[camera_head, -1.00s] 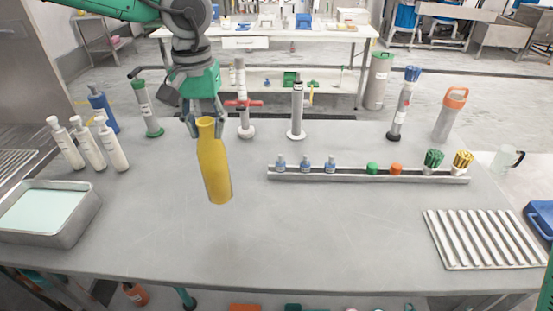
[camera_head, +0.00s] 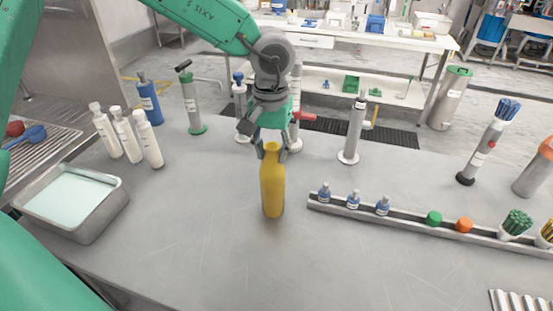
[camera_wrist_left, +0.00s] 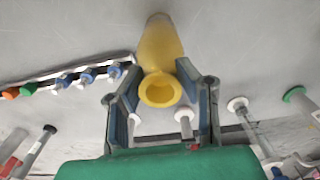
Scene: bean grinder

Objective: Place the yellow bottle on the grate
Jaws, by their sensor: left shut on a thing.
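The yellow bottle (camera_head: 272,188) is upright over the middle of the grey table. My left gripper (camera_head: 270,148) is shut on its neck from above; I cannot tell whether its base touches the table. In the left wrist view the bottle (camera_wrist_left: 158,45) shows with its open mouth toward the camera, between the two fingers of my left gripper (camera_wrist_left: 160,100). The grate (camera_head: 520,301), a ribbed metal rack, shows only in part at the bottom right corner, well to the right of the bottle. My right gripper is not in view.
A metal rail (camera_head: 408,217) with small blue-capped bottles, coloured caps and brush heads lies right of the bottle. A tray of pale liquid (camera_head: 70,200) and several white bottles (camera_head: 127,136) stand left. A steel-stemmed stand (camera_head: 354,130) is behind. The front table is clear.

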